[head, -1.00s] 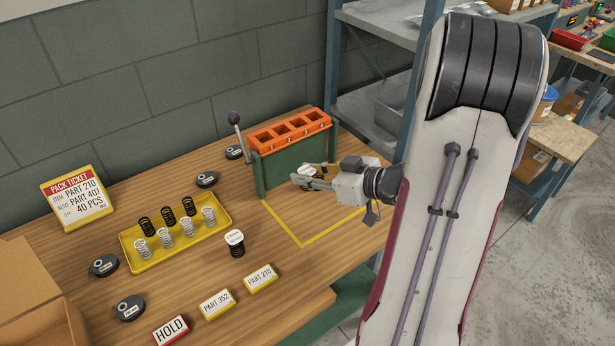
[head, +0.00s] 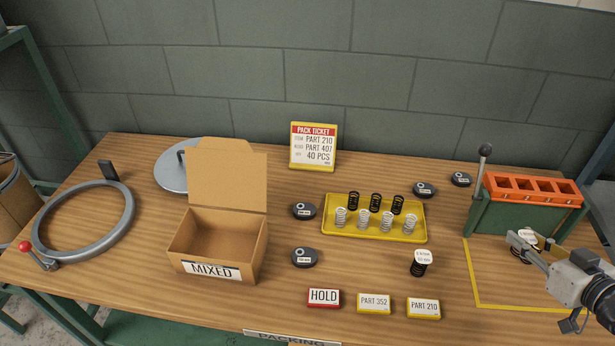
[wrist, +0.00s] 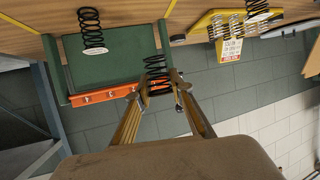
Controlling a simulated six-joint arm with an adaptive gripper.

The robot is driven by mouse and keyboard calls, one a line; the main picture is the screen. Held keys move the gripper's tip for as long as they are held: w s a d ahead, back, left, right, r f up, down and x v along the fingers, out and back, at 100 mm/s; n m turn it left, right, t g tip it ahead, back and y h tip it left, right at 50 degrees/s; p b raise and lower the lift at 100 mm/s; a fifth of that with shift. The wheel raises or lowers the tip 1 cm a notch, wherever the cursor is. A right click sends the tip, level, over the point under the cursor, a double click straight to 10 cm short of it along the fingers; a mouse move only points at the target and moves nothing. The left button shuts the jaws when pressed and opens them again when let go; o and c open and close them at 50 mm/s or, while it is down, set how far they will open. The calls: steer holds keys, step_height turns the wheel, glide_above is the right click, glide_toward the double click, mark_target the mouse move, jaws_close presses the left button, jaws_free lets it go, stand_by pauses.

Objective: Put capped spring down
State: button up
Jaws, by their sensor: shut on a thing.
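My gripper (head: 526,245) is at the right of the table, in front of the green fixture. It is shut on a black coil spring (wrist: 158,82), which shows between the fingertips in the wrist view. In the head view a white cap (head: 528,236) shows at the fingers, partly hidden by them. Another black spring with a pale cap (wrist: 92,35) stands apart from the fingers in the wrist view. A capped black spring (head: 422,263) stands upright on the table left of the yellow outline (head: 472,285). I cannot tell whether the held spring touches the table.
The green fixture (head: 500,219) with an orange slotted top (head: 530,187) stands behind my gripper. A yellow tray (head: 350,231) holds several springs. PART 352 (head: 374,304), PART 210 (head: 423,308) and HOLD (head: 324,298) signs line the front. An open MIXED box (head: 250,262) stands left.

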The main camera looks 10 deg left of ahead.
steer(key=w+a+f+n+y, duration=0.1)
steer(key=w+a, duration=1.1)
steer(key=a, duration=0.2)
steer(key=w+a+f+y, duration=0.1)
steer(key=w+a, duration=1)
steer(key=a, duration=0.4)
steer(key=w+a+f, duration=0.1)
steer(key=a, duration=0.9)
steer(key=a+n+g+y, duration=0.1)
steer(key=a, duration=0.9)
steer(key=w+a+f+n, duration=0.1)
steer(key=a, duration=0.9)
steer(key=shift+w+a+f+g+y, duration=0.3)
steer(key=shift+f, duration=0.05)
steer(key=shift+f, duration=0.1)
steer(key=shift+f, duration=2.45)
steer(key=shift+f, duration=0.15)
